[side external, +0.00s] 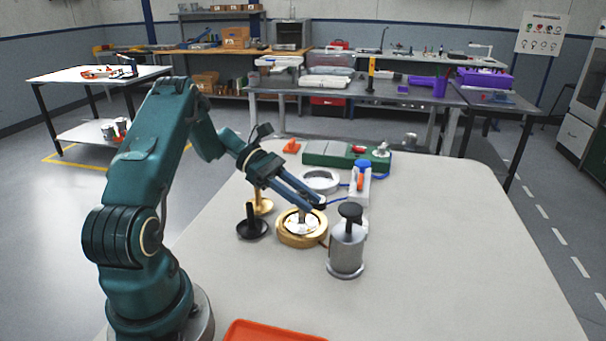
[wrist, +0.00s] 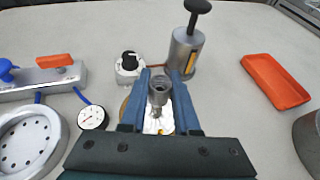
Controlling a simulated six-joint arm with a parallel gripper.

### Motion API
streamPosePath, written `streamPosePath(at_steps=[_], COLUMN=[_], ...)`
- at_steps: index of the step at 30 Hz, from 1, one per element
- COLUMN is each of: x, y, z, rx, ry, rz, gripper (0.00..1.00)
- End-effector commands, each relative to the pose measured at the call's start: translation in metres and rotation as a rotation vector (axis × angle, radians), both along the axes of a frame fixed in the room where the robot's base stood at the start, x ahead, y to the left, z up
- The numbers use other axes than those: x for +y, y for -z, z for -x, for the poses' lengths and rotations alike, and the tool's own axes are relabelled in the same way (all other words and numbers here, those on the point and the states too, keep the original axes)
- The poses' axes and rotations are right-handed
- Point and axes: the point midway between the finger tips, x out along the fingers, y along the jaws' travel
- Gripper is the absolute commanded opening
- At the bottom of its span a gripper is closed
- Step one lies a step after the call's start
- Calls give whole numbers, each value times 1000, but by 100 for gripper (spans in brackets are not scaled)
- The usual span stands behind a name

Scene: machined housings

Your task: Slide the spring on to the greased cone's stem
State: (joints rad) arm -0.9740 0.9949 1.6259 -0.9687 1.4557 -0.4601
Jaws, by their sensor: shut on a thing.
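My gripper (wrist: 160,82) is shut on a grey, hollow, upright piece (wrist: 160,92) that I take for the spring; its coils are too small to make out. In the side view my gripper (side external: 319,205) is over a round brass housing (side external: 290,239), and the held piece is hard to pick out there. A whitish, shiny patch (wrist: 157,125) shows under the held piece in the wrist view, inside the housing; it may be the greased cone. The stem is hidden, so I cannot tell whether the spring is around it.
A grey cylinder with a black knob (side external: 346,250) stands close in front right of the housing. A black stemmed piece (side external: 252,228) and a brass one (side external: 263,206) stand to its left. The table's right side is clear.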

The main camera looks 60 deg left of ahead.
Motion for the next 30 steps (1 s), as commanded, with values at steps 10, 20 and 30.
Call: streamPosePath(at_steps=[10, 20, 30], x=[0, 0, 0], y=[2, 2, 2], z=[0, 0, 0], rx=[0, 0, 0], ry=[0, 0, 0], rz=[0, 0, 0], gripper=[0, 65, 95])
